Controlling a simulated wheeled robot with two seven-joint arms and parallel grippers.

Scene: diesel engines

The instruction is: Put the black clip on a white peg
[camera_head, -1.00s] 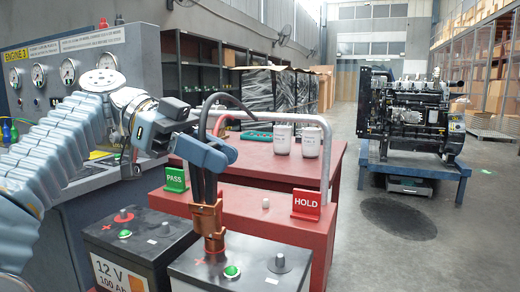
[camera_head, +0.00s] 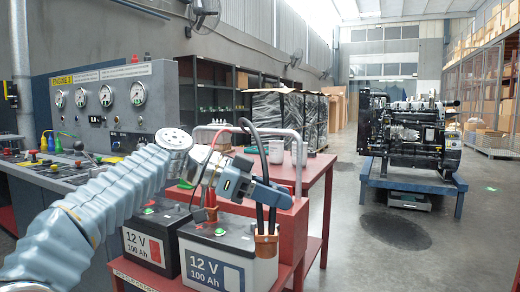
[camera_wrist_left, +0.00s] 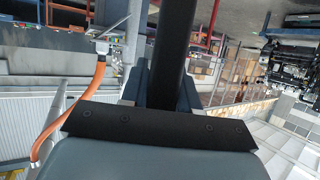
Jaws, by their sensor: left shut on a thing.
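The black clip (camera_head: 261,214) has dark handles and copper-coloured jaws pointing down. My left gripper (camera_head: 266,193) is shut on its handles. The jaws are at the right end of the front battery (camera_head: 214,268); I cannot tell whether they touch it. In the left wrist view the black clip (camera_wrist_left: 170,55) shows as a dark bar between the fingers, its jaws out of sight. A red clip (camera_head: 210,206) stands near the battery's left end. No white peg can be made out in the views now. My right gripper is not in view.
A grey pipe frame (camera_head: 298,160) rises behind my gripper. The gauge panel (camera_head: 115,100) is at left. An engine (camera_head: 410,130) on a blue stand is at back right.

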